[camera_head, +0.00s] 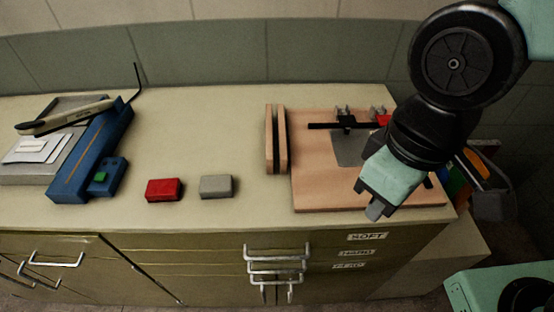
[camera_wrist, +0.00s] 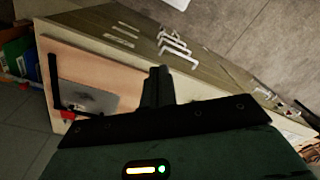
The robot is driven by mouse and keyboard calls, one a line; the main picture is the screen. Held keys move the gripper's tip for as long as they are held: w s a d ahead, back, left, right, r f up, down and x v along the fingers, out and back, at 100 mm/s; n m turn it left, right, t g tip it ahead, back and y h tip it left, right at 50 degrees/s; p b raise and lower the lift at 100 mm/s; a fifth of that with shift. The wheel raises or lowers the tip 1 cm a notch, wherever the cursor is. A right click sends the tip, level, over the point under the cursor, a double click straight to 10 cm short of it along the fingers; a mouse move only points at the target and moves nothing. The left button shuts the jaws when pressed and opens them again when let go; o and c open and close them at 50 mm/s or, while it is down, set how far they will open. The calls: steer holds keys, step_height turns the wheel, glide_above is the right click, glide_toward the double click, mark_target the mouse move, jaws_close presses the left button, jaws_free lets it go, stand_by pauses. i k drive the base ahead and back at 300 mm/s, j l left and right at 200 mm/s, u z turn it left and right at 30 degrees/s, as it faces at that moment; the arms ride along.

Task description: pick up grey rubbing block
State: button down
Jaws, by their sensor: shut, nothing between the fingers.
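The grey rubbing block (camera_head: 216,187) lies flat on the bench top, just right of a red block (camera_head: 164,190). My gripper (camera_head: 374,211) is shut and empty, well to the right of the grey block, at the front right edge of the wooden board. In the wrist view, my gripper's fingers (camera_wrist: 158,88) are together with nothing between them. The grey block cannot be made out in the wrist view.
The wooden board (camera_head: 310,190) carries a grey sheet and clamps. A slotted wooden piece (camera_head: 276,140) stands at its left. A blue tool (camera_head: 92,150) and tray lie at left. Drawer handles (camera_head: 278,252) stick out from the front. Bench around the blocks is clear.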

mark_target(213, 186)
steer(key=j+u, duration=0.2)
steer(key=u, duration=0.2)
steer(key=j+u, duration=0.55)
steer(key=u, duration=0.2)
steer(key=k, duration=0.05)
